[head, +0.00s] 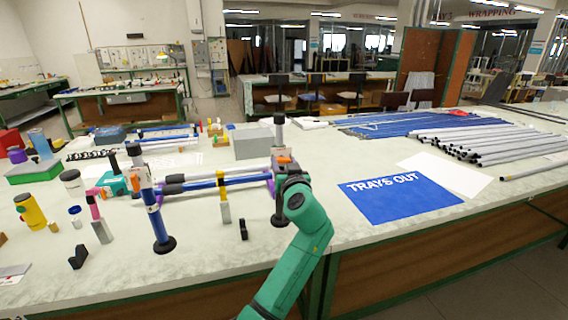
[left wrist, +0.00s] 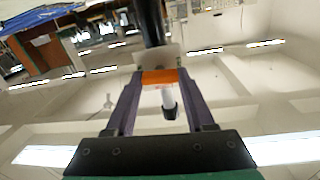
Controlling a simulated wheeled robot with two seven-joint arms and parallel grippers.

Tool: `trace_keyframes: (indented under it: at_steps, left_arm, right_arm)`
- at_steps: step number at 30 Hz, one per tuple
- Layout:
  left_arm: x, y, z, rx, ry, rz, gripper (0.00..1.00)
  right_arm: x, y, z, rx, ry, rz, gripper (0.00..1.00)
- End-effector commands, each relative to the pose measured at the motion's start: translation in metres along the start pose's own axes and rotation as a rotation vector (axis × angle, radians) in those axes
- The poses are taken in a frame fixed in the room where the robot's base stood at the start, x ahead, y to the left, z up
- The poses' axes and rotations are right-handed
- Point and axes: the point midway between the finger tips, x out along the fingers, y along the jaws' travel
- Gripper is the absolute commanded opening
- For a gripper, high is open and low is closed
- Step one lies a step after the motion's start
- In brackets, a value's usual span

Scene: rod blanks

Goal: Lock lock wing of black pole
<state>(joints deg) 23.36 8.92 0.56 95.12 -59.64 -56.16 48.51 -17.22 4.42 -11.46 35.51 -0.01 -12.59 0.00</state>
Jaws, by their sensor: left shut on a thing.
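The black pole (head: 279,140) stands upright on the table, with a dark cap above a pale section. Its lower part is mostly hidden behind my left gripper (head: 279,172) and green wrist. The orange lock wing (head: 284,160) is at the pole's collar. In the left wrist view, my left gripper (left wrist: 158,80) has its purple fingers on either side of the orange lock wing (left wrist: 160,77) and is shut on it. The black pole (left wrist: 152,22) and its pale collar show just beyond. My right gripper is not in view.
A blue pole (head: 154,210) on a round black base stands to the left. Blue and pale rods (head: 215,183) lie between the poles. A yellow-topped block (head: 223,205) and a small black piece (head: 243,230) stand nearby. A blue mat (head: 400,200) lies right, with grey rods (head: 490,145) behind.

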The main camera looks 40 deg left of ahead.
Motion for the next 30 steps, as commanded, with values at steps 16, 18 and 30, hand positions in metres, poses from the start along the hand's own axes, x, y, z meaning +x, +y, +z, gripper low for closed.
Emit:
trace_keyframes:
  at_steps: [16, 18, 30]
  left_arm:
    - [0.000, 0.000, 0.000, 0.476, -0.003, 0.000, 0.00]
    - [0.000, 0.000, -0.001, 0.543, -0.003, 0.000, 0.00]
    - [0.000, 0.001, -0.001, 0.924, -0.002, 0.002, 0.00]
  right_arm:
    - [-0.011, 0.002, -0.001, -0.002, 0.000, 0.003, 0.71]
    - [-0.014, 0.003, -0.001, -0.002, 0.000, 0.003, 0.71]
    - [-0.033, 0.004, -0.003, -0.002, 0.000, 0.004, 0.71]
